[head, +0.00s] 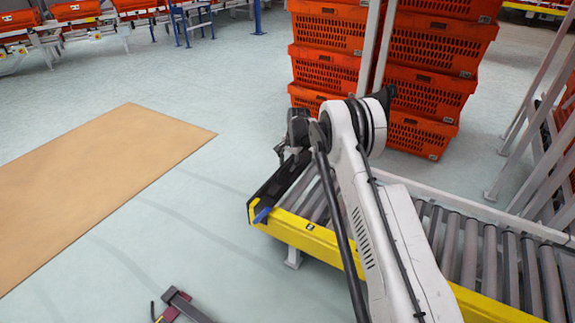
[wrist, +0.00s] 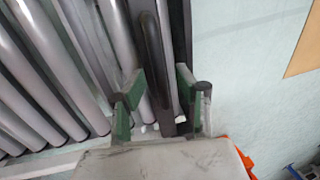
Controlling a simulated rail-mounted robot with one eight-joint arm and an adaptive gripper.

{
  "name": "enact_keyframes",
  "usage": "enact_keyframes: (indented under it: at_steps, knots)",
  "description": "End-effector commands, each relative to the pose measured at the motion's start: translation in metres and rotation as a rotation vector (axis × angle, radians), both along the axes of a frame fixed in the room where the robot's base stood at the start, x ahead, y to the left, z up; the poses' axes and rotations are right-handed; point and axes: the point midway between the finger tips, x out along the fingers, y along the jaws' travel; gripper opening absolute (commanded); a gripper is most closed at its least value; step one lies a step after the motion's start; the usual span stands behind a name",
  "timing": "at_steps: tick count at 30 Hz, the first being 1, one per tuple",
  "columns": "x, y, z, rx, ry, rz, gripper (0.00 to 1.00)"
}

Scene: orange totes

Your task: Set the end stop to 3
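The end stop (head: 270,187) is a dark bar across the end of the roller conveyor, with a blue piece (head: 262,215) at its near end by the yellow side rail. In the wrist view, a long dark bar (wrist: 150,55), which looks like the end stop, runs between the fingers of my gripper (wrist: 158,84). The green and grey fingers stand apart, one on each side of the bar, with a gap visible. I cannot tell whether either finger touches it. In the head view my gripper is over the conveyor end, mostly hidden by my wrist.
The roller conveyor (head: 468,250) has a yellow side rail (head: 345,260) with a small marking, too small to read surely. Orange totes (head: 325,70) stand stacked behind it. A tan mat (head: 90,190) lies on the open floor at left. Grey rollers (wrist: 60,70) lie left of the fingers.

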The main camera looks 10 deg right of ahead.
Motion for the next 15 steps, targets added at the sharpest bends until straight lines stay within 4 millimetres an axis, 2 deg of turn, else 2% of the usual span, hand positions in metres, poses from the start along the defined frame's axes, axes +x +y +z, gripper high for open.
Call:
enact_keyframes:
  at_steps: [2,9,15]
  knots:
    - [0.0000,0.0000,0.0002,0.000,0.000,0.000,0.30]
    - [0.0000,0.0000,0.0002,0.000,0.000,0.000,0.00]
    - [0.0000,0.0000,0.0003,0.000,0.000,0.000,0.00]
